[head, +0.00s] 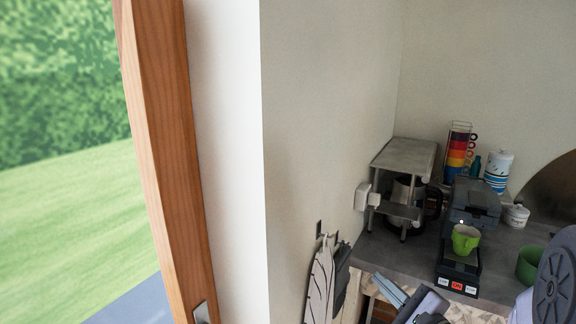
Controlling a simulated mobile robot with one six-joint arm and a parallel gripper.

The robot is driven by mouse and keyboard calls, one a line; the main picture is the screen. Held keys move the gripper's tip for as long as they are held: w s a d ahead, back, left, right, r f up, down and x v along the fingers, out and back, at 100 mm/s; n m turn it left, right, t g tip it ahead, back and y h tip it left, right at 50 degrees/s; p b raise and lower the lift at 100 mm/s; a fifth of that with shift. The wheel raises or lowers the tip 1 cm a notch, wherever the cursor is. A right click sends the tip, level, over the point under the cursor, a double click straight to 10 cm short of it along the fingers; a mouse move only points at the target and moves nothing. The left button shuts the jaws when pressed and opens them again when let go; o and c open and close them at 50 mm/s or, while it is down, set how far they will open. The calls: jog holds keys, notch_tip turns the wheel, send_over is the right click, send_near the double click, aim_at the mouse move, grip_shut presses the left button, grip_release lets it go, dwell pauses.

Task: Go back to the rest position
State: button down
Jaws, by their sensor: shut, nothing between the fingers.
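My gripper (384,285) shows in part at the bottom edge of the head view, right of centre. Its fingers point up and to the left, and it looks shut and empty. It is in front of the counter's near edge, lower in the picture than the coffee machine. A round grey joint of my arm (556,285) fills the lower right corner. The rest of the arm between them is mostly cut off by the frame.
On the grey counter (385,252) stand a coffee machine (474,205) with a green cup (465,240), a metal stand (405,160), stacked colored cups (458,150), a white-blue canister (497,170) and another green cup (529,265). Utensils (321,285) hang on the wall. A wooden frame (165,150) stands left.

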jog(key=s+a+r+n+g+y, duration=0.2)
jog(key=s+a+n+g, duration=0.35)
jog(key=s+a, duration=0.35)
jog(key=s+a+r+n+g+y, duration=0.1)
jog(key=s+a+n+g+y, duration=0.2)
jog(key=s+a+n+g, duration=0.5)
jog(key=s+f+n+t+h, duration=0.1)
jog(key=s+f+n+h, duration=0.1)
jog(key=s+h, duration=0.5)
jog(key=s+d+r+n+t+h, duration=0.1)
jog(key=s+d+t+h, duration=0.1)
jog(key=d, duration=0.3)
jog(key=shift+d+r, duration=0.35)
jog(key=shift+n, duration=0.25)
